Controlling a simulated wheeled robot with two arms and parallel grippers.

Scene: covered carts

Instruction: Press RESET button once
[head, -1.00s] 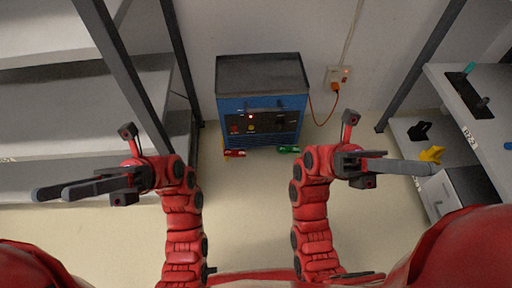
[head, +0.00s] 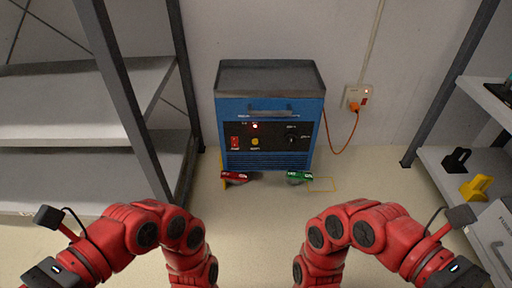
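A blue machine with a dark top (head: 268,76) stands on the floor against the wall, straight ahead in the head view. Its black front panel carries a red rocker switch (head: 235,142), a round yellow button (head: 255,142), a lit red lamp (head: 255,126) and a dark knob (head: 291,140). The labels are too small to read, so I cannot confirm which control is RESET. My two red arms bend outward low in the view, well short of the machine. Both grippers' fingers lie beyond the picture's edges.
A red clamp (head: 235,177) and a green clamp (head: 298,177) lie at the machine's foot. An orange cable runs to a wall socket (head: 356,97). Grey shelves (head: 88,100) stand left, and another rack (head: 448,88) stands right.

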